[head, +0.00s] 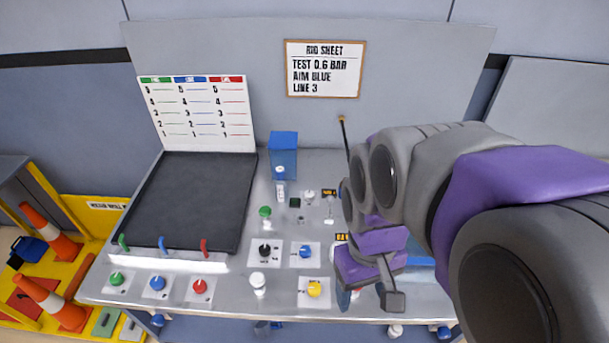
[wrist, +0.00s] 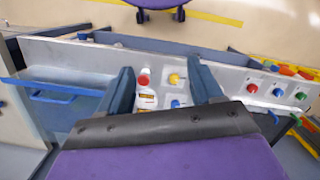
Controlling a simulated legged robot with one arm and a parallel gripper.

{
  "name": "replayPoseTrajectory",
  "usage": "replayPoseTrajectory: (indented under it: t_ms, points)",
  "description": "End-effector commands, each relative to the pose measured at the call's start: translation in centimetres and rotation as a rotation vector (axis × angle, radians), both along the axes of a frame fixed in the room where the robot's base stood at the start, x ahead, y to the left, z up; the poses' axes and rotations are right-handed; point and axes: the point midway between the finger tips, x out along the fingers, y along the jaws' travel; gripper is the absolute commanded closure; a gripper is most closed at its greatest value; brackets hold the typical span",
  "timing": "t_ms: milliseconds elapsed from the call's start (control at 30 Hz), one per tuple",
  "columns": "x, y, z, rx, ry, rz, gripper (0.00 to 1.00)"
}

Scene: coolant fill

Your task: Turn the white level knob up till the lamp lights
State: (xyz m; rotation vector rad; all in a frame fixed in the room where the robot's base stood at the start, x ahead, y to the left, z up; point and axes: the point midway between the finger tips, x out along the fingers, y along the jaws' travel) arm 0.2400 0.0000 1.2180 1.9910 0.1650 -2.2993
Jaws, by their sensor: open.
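A white knob (head: 258,281) stands near the front edge of the bench, left of the yellow knob; I cannot read a label naming it. In the wrist view I cannot make it out; my right-hand finger may cover it. I cannot tell which part is the lamp, and I see nothing lit. My gripper (head: 370,288) is over the front edge, right of the yellow knob (head: 314,289) and apart from the white knob. In the wrist view my gripper (wrist: 161,68) is open and empty, with a red knob (wrist: 143,77) and the yellow knob (wrist: 174,78) showing between its fingers.
Black (head: 265,251) and blue (head: 306,251) knobs stand behind the front row. Green, blue and red knobs (head: 200,286) are at the left, before a black mat (head: 190,200). A blue container (head: 283,155) stands at the back. My arm hides the bench's right side.

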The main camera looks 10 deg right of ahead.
Motion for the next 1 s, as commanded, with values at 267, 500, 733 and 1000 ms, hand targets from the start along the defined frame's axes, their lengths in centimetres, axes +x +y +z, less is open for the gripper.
replayPoseTrajectory:
  t_ms: [267,500,733,1000]
  points:
    - [10.5,-0.1,3.0,0.026,-0.018,0.202,0.35]
    - [19.1,-0.1,4.0,0.045,-0.035,0.381,0.35]
    - [26.8,-0.1,3.7,0.06,-0.054,0.551,0.35]
    - [35.0,-0.1,1.9,0.074,-0.072,0.752,0.35]
